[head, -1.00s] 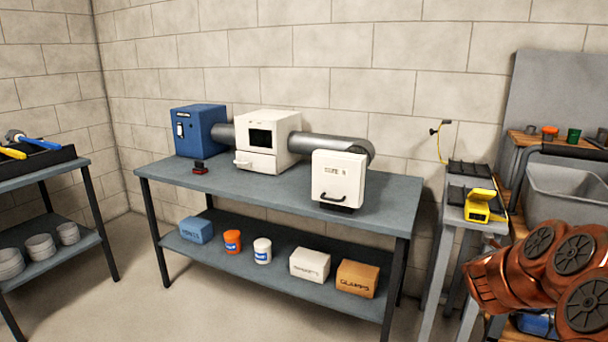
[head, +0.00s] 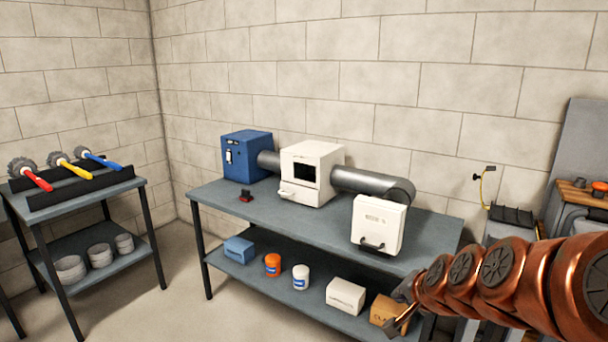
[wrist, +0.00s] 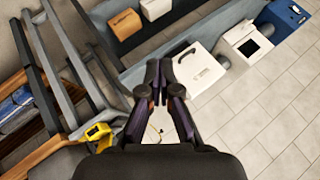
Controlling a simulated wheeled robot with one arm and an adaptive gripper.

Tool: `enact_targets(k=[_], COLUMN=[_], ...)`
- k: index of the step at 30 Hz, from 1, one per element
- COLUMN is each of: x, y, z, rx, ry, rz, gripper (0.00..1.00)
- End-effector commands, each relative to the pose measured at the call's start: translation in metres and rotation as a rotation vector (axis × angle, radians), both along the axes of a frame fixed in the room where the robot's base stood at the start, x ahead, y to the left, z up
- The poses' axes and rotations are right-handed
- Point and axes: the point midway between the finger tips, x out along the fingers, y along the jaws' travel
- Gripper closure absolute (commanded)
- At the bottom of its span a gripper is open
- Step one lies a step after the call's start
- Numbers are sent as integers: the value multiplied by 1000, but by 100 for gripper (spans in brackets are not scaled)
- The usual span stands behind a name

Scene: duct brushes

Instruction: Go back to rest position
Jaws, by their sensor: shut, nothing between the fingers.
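My gripper (wrist: 160,72) is shut and empty in the wrist view, its two dark fingers together. In the head view my copper-coloured arm reaches in from the right edge, and the gripper end (head: 400,308) shows in front of the main bench's right end, near the tan box. Nothing is held. Three brushes with red (head: 38,180), yellow (head: 75,169) and blue (head: 100,160) handles rest in the black rack on the left table.
The main bench (head: 270,222) carries a blue unit (head: 247,156), a white housing (head: 311,172), a duct and a white box (head: 378,224). Boxes and jars stand on its lower shelf. A yellow tool (wrist: 98,133) shows in the wrist view. Floor is open between the tables.

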Motion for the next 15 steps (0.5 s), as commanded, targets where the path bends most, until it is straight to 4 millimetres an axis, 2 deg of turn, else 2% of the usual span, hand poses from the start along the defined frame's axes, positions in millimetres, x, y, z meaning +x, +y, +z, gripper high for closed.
enact_targets(k=[1, 3, 7, 11, 15], x=[-19, -47, -106, -170, -238], y=[13, 29, 46, 52, 46], z=[11, 13, 16, 23, 34], rx=[-29, -69, -148, -222, -290], ry=[47, 124, 273, 429, 599], rz=[69, 167, 338, 496, 639], gripper=[100, 100, 100, 100, 100])
